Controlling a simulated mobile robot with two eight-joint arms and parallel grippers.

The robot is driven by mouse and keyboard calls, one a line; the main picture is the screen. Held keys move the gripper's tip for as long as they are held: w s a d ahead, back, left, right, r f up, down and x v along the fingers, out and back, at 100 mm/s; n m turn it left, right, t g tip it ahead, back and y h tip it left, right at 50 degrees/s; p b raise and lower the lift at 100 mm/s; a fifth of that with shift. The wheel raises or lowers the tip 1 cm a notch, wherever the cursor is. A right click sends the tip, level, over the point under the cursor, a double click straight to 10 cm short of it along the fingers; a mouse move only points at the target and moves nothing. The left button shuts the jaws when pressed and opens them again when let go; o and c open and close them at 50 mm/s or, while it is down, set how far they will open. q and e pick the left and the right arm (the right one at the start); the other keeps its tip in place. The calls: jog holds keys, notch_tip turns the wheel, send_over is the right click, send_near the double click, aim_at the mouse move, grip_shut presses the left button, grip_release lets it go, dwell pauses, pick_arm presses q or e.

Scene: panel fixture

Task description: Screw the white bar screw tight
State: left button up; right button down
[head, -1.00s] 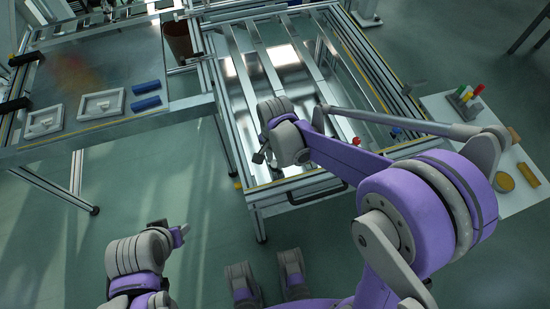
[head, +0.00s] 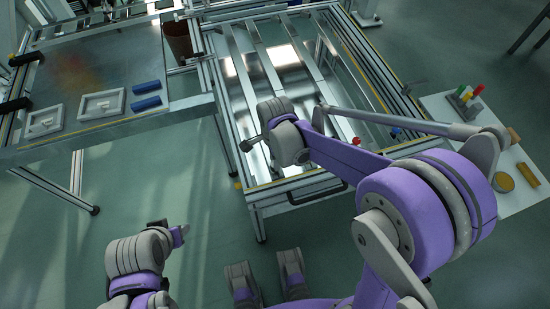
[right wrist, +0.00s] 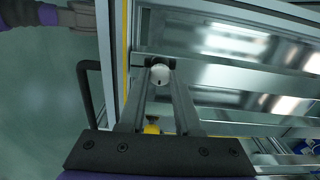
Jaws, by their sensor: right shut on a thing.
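The white bar screw (right wrist: 160,74) shows as a round white head with a small dark mark, in the right wrist view. My right gripper (right wrist: 160,66) is shut on it, one finger on each side of the head. In the head view my right gripper (head: 246,145) is at the near left part of the framed panel fixture (head: 232,137); the screw is hidden there. My left gripper (head: 183,231) is low at the left, away from the fixture, and its jaws are too small to read.
A black handle (head: 318,194) sticks out from the fixture's near edge. A yellow part (right wrist: 151,126) shows between my right fingers, farther back. Red (head: 357,141) and blue (head: 396,131) knobs are on the fixture. A side table (head: 180,107) stands left, a white board (head: 513,200) right.

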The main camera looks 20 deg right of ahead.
dwell(0.4)
jog(key=c, duration=0.6)
grip_release()
notch_tip(320, 180, up, 11)
jog(key=p, duration=0.2)
jog(key=shift+f, duration=0.1)
jog(key=s+d+r+n+t+p, duration=0.2)
jog(key=s+d+r+n+p, duration=0.1)
jog(key=s+n, duration=0.4)
jog(key=s+d+r+n+t+p, duration=0.3)
jog(key=s+r+n+p, duration=0.3)
jog(key=n, duration=0.4)
jog(key=shift+s+r, duration=0.25)
jog(key=shift+s, duration=0.25)
